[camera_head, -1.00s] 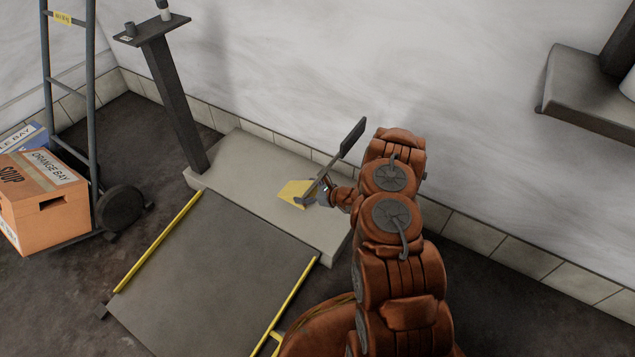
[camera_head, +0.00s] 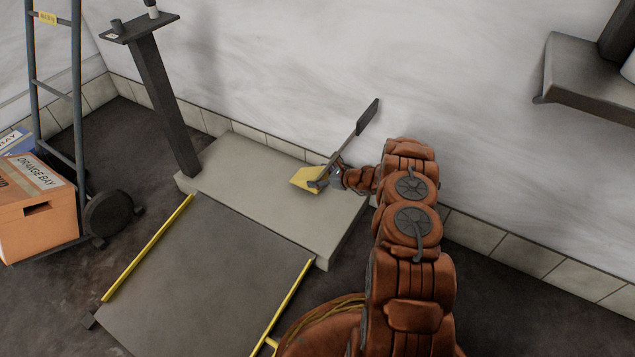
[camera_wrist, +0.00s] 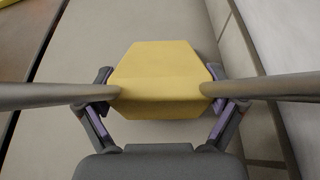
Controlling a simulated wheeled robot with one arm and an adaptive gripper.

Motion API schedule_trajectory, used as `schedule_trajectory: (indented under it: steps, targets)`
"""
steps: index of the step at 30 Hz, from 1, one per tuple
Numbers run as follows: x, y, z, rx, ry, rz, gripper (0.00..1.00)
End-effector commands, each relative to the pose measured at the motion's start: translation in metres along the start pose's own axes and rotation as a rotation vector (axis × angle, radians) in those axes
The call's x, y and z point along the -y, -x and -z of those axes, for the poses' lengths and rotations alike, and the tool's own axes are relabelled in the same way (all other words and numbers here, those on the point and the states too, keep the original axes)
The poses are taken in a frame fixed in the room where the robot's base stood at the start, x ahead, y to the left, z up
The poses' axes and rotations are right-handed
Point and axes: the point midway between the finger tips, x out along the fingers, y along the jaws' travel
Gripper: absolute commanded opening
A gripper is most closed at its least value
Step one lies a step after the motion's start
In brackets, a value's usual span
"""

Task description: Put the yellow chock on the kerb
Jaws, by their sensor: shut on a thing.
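The yellow chock (camera_head: 304,179) is a small wedge-like block over the right half of the kerb (camera_head: 250,180), a long pale slab along the wall. My gripper (camera_head: 322,182) is shut on the chock from its right side. In the wrist view, the chock (camera_wrist: 160,65) sits between the two fingertips (camera_wrist: 160,92), with pale grey kerb surface (camera_wrist: 180,18) behind it.
A grey ramp plate (camera_head: 195,270) with yellow edges lies before the kerb. A dark post (camera_head: 165,100) stands at the kerb's left end. A hand truck (camera_head: 75,120) with boxes (camera_head: 35,215) is at left. A grey shelf (camera_head: 590,90) is upper right.

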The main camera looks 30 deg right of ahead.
Motion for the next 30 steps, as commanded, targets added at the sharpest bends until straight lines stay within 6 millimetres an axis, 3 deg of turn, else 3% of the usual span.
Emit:
schedule_trajectory:
  steps: [1, 4, 18, 19, 21, 30]
  targets:
    - [-0.001, -0.005, 0.012, 0.001, 0.000, -0.002, 0.33]
    - [0.000, -0.010, 0.022, 0.002, 0.002, -0.002, 0.33]
    - [-0.001, -0.012, 0.025, 0.002, 0.002, -0.001, 0.33]
    - [-0.001, -0.012, 0.026, 0.001, 0.002, -0.002, 0.95]
    - [-0.001, -0.012, 0.025, 0.001, 0.002, -0.001, 1.00]
    - [-0.001, -0.012, 0.025, 0.001, 0.001, -0.001, 1.00]
